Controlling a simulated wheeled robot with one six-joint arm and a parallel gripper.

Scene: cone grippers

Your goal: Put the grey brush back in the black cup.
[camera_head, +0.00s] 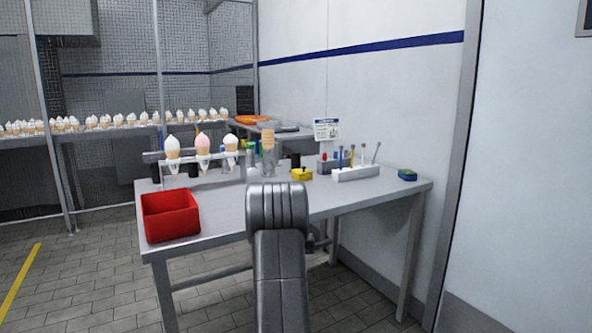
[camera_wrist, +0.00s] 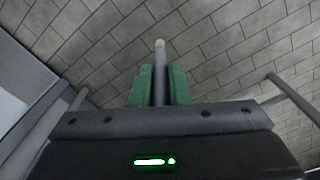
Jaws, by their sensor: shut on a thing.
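In the wrist view my gripper (camera_wrist: 161,88) has green fingers shut on a grey rod-like thing (camera_wrist: 160,62), which looks like the grey brush. It stands between the fingers, with its pale rounded end pointing away from the wrist over the tiled floor. In the head view my arm hides the gripper and the brush. Small black cup-like shapes show on the table: one behind the yellow box (camera_head: 295,160) and others under the cone rack (camera_head: 193,168). I cannot tell which is the black cup.
The grey table (camera_head: 225,215) bears a red bin (camera_head: 170,216), a cone rack (camera_head: 215,182), a clear jar with cones (camera_head: 268,162), a yellow box (camera_head: 301,174), a white tool holder (camera_head: 356,174) and a blue-green sponge (camera_head: 407,175). The table's front middle is clear around my arm.

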